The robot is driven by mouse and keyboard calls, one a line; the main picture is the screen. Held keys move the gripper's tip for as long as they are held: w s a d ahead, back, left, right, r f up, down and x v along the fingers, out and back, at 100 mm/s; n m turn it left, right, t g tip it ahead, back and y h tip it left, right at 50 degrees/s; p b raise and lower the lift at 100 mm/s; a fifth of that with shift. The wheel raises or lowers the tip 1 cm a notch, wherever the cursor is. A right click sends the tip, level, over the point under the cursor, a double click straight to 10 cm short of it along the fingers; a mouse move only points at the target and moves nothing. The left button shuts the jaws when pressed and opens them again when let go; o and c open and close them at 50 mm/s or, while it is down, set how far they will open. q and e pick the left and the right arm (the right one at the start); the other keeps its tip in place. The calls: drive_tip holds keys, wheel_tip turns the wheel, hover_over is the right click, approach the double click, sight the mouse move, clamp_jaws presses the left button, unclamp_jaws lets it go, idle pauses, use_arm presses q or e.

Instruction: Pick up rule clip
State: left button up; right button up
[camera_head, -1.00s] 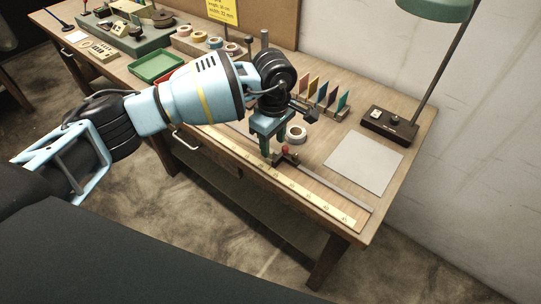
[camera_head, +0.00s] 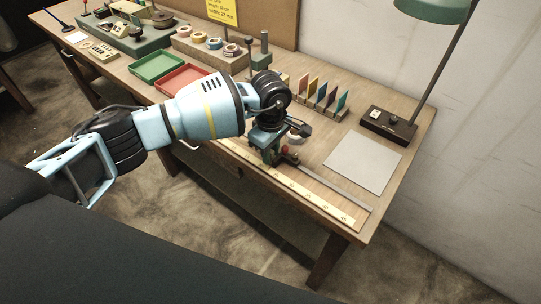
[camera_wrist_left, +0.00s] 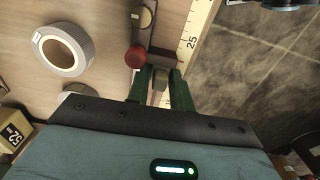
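The rule clip shows as a red knob (camera_head: 284,150) with a small dark body, at the steel bar beside the yellow rule (camera_head: 300,190). In the left wrist view its red knob (camera_wrist_left: 135,57) lies just left of my fingertips. My left gripper (camera_head: 268,154) points down over the rule's near-left part. In the left wrist view its two green fingers (camera_wrist_left: 161,78) stand apart, with a small pale block between them. I cannot tell whether they touch it. The gripper hides part of the clip in the head view. My right gripper is not in view.
A roll of tape (camera_wrist_left: 64,48) lies left of my fingers in the wrist view. A row of coloured cards (camera_head: 323,93), a lamp base (camera_head: 388,124) and a grey sheet (camera_head: 363,163) are to the right. Green (camera_head: 158,66) and red (camera_head: 187,79) trays lie behind my arm.

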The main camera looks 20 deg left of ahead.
use_arm(q)
clamp_jaws()
drive_tip(key=shift+r, duration=0.2)
drive_tip(key=shift+r, duration=0.6)
wheel_tip(320, 180, up, 2)
drive_tip(key=shift+r, duration=0.1)
drive_tip(key=s+a, duration=0.2)
drive_tip(key=s, duration=0.5)
drive_tip(key=s+a+r, duration=0.1)
drive_tip(key=s+a, duration=0.2)
drive_tip(key=s, duration=0.5)
drive_tip(key=shift+a+r, duration=0.15)
drive_tip(key=shift+a, duration=0.1)
